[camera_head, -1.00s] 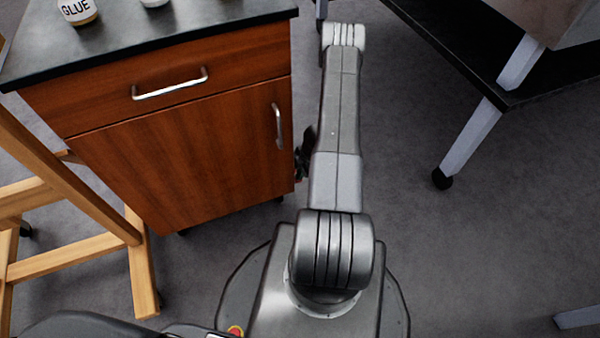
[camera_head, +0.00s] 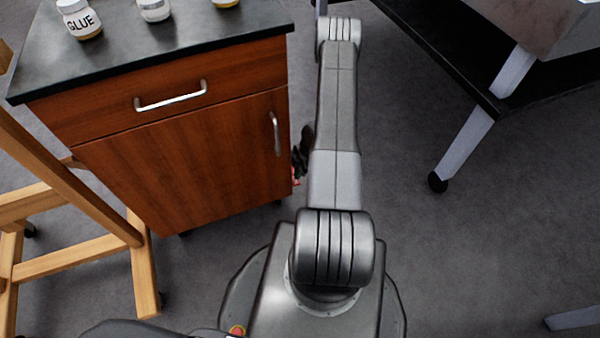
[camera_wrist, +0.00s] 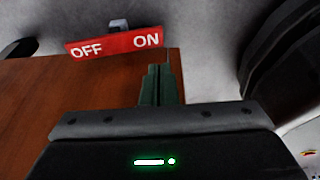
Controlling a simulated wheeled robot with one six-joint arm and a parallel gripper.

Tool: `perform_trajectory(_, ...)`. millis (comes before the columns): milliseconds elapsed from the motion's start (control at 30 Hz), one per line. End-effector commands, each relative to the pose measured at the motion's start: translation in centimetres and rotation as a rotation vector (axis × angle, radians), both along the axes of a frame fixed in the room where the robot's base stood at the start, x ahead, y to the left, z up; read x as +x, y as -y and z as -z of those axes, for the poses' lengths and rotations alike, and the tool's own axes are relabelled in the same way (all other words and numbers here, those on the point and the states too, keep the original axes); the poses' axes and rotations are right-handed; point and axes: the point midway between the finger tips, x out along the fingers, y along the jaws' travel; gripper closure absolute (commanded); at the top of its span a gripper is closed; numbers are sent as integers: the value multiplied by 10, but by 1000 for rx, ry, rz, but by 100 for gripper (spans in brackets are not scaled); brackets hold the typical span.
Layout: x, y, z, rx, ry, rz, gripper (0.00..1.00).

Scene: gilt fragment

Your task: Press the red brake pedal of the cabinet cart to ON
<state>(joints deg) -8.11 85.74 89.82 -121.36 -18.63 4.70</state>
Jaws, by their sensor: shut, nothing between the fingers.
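The cabinet cart (camera_head: 190,165) is reddish-brown wood with a dark top, one drawer and one door, left of my arm in the head view. In the wrist view, the red brake pedal (camera_wrist: 115,43) is a slightly tilted bar with white OFF at left and ON at right, beside the brown cabinet panel (camera_wrist: 60,90). My gripper (camera_wrist: 160,68) is shut and empty, its dark green fingertips just below the ON end in the picture. I cannot tell whether they touch. In the head view my forearm mostly hides the gripper, beside the cart's right edge.
Jars, one labelled GLUE (camera_head: 82,20), stand on the cart top. A wooden easel-like frame (camera_head: 80,262) stands close at the left. A dark table with a pale wheeled leg (camera_head: 462,150) is at the right.

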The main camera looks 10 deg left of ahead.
Motion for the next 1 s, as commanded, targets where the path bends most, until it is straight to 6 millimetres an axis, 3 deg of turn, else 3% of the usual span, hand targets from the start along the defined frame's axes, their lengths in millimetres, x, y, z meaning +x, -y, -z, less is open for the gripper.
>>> perform_trajectory(33,-2,-2,-18,0,1,0,100)
perform_trajectory(200,-5,15,-55,0,2,5,100)
perform_trajectory(400,-9,31,-87,0,1,3,100)
perform_trajectory(600,-10,38,-101,0,1,3,100)
perform_trajectory(1000,-11,38,-101,-1,1,2,100)
